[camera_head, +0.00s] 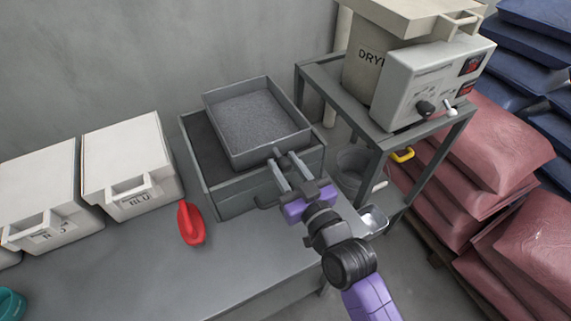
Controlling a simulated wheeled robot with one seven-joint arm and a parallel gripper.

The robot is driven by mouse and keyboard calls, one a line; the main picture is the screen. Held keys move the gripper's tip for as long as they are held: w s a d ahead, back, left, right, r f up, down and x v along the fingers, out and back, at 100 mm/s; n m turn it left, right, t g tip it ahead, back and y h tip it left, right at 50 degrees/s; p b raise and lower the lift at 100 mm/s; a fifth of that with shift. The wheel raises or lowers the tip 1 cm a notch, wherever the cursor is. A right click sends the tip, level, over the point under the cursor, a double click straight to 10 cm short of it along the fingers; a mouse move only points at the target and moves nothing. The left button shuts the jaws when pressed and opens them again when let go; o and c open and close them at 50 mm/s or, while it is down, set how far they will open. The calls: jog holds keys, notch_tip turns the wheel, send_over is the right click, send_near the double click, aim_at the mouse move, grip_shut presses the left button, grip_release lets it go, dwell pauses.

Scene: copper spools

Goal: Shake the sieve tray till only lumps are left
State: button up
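The sieve tray (274,144) is a grey square tray holding an even layer of fine grey granules (250,122). No separate lumps can be made out. It sits over the right part of a larger grey open bin (232,202), whose dark inside shows at the left. I cannot tell whether the tray rests on the bin or hangs just above it. My gripper (283,160) is at the tray's near wall, its two fingers apart with a dark handle part between the tips. Whether they grip it is unclear. The tray's underside is hidden.
A red scoop (190,223) lies on the grey bench (130,267) left of the bin. Two white lidded bins (127,160) (40,190) stand further left. A dryer (420,85) on a metal stand (375,136) is close at the right, with stacked sacks (490,150) beyond. The bench front is clear.

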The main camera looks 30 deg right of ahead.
jog(key=shift+o, duration=0.8)
jog(key=shift+s, duration=0.15)
jog(key=s+b, duration=0.1)
jog(key=s, duration=0.4)
jog(key=shift+s+f, duration=0.1)
jog(key=shift+s, duration=0.3)
jog(key=shift+s+b, duration=0.35)
jog(key=shift+s, duration=0.5)
jog(key=shift+r, duration=0.2)
